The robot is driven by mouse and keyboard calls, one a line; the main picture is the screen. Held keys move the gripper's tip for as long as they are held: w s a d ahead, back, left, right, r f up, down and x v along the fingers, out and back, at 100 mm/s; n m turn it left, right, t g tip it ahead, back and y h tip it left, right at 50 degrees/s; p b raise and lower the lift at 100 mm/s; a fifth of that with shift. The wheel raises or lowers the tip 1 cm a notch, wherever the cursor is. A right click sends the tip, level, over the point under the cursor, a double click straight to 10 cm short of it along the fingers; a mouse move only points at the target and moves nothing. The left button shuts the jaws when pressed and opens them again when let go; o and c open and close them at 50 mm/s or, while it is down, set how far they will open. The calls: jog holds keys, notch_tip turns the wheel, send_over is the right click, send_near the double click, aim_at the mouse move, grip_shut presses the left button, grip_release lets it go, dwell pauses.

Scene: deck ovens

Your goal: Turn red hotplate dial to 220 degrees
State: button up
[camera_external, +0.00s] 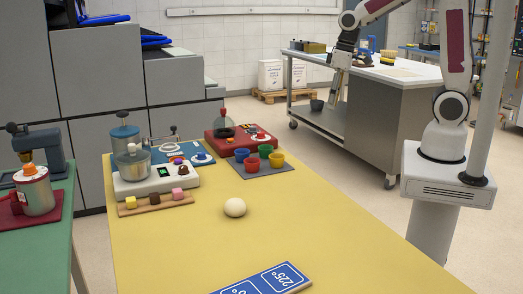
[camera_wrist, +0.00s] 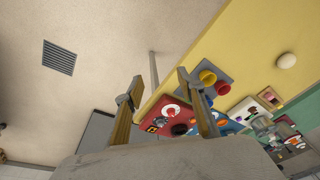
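The red hotplate (camera_external: 222,148) sits at the far end of the yellow table, with a glass flask on it. Small controls show on its right part, but the dial and its setting are too small to read. In the wrist view the red hotplate (camera_wrist: 150,128) appears between and behind my fingers, tilted in the picture. My gripper (camera_external: 337,88) hangs in the air to the right of the hotplate, well apart from it. In the wrist view my gripper (camera_wrist: 160,77) is open, its two fingers wide apart with nothing between them.
Coloured cups (camera_external: 264,152) stand on a grey mat (camera_external: 262,171) beside the hotplate. A white hotplate (camera_external: 150,184), a blue one (camera_external: 203,159) and a white ball (camera_external: 235,207) are also on the yellow table (camera_external: 330,230). A steel bench (camera_external: 385,125) stands behind my gripper.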

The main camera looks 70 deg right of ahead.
jog(key=shift+s+r, duration=0.25)
jog(key=shift+s, duration=0.3)
jog(key=shift+s+r, duration=0.25)
jog(key=shift+s, duration=0.3)
jog(key=t+h, duration=0.1)
jog(key=t, duration=0.2)
send_near(261, 133)
jog(key=shift+w+d+f, duration=0.25)
jog(key=shift+w+d, duration=0.05)
jog(key=shift+f, duration=0.1)
jog(key=shift+x, duration=3.8)
